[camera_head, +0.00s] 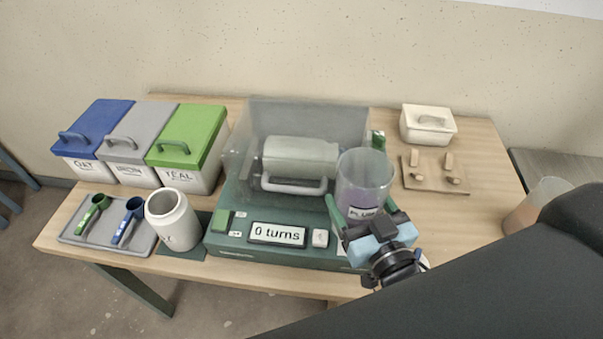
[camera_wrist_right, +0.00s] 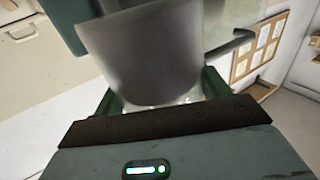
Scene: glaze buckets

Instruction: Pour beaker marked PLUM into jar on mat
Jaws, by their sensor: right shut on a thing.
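The clear beaker marked PLUM (camera_head: 365,180) holds a purplish liquid and looks about upright. My right gripper (camera_head: 362,217) is shut on it, in front of the right part of the green machine. In the right wrist view the beaker (camera_wrist_right: 145,55) sits between the fingers of the gripper (camera_wrist_right: 160,92). The white jar (camera_head: 170,222) stands open at the front left on a dark green mat (camera_head: 187,250), well to the left of the beaker. The inside of the jar is mostly hidden. My left gripper is not in view.
The green machine (camera_head: 285,253) with a clear hood and a "0 turns" display stands between beaker and jar. Left are lidded bins (camera_head: 185,145) and a tray (camera_head: 75,232) with two scoops. Right are a cream box (camera_head: 428,127), a pegged board (camera_head: 425,182) and another beaker (camera_head: 525,212).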

